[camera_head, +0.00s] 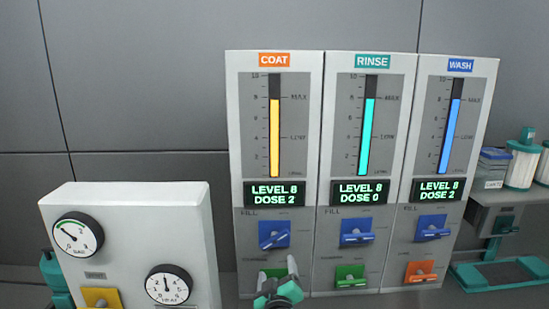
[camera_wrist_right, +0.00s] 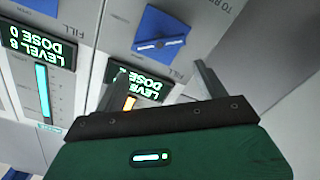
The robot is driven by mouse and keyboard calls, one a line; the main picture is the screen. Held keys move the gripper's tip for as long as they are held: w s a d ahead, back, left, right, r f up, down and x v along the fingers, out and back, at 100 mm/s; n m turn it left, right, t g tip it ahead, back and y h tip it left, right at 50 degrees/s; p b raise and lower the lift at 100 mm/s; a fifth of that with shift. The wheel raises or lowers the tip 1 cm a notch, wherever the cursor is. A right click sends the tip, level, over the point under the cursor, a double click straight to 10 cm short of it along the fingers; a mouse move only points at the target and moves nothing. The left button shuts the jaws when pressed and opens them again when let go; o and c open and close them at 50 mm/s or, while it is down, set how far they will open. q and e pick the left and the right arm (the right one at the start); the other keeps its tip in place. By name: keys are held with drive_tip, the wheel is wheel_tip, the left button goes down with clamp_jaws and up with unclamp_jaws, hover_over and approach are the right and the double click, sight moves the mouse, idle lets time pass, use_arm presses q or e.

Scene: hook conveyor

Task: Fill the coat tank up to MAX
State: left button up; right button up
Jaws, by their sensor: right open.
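The COAT tank panel (camera_head: 232,130) stands left of RINSE and WASH. Its orange column (camera_head: 275,140) tops out at about the MAX mark. Its display (camera_head: 275,194) reads LEVEL 8, DOSE 2. Its blue FILL handle (camera_head: 273,235) is turned at a slant, unlike the level RINSE one; it also shows in the wrist view (camera_wrist_right: 160,42). My right gripper (camera_head: 283,270) is open just below that handle, in front of a green lower handle (camera_head: 264,273) that it partly hides. In the wrist view my right gripper's fingers (camera_wrist_right: 159,70) are apart, with nothing between them. My left gripper is not in view.
The RINSE (camera_head: 330,130) and WASH (camera_head: 484,130) panels stand to the right, both reading LEVEL 8. A white box with two dials (camera_head: 130,205) stands at the left. A shelf with jars (camera_head: 521,165) is at the far right.

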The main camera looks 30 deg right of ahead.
sight(275, 242)
drive_tip(key=c, duration=0.4)
drive_tip(key=shift+w+a+r+n, duration=0.15)
drive_tip(key=shift+a+r+n, duration=0.05)
drive_tip(key=shift+n, duration=0.2)
drive_tip(key=shift+c, duration=1)
drive_tip(key=w+d+n+p, duration=0.2)
drive_tip(key=w+n, duration=0.1)
drive_tip(key=n, duration=0.2)
drive_tip(key=w+d+n+p, duration=0.2)
drive_tip(key=w+n, duration=0.1)
drive_tip(key=n, duration=0.3)
drive_tip(key=w+d+n+p, duration=0.2)
drive_tip(key=w+n+p, duration=0.1)
drive_tip(key=n, duration=0.3)
drive_tip(key=shift+w+d, duration=0.3)
drive_tip(key=shift+w, duration=0.2)
drive_tip(key=shift+x, duration=0.85)
drive_tip(key=shift+f, duration=0.2)
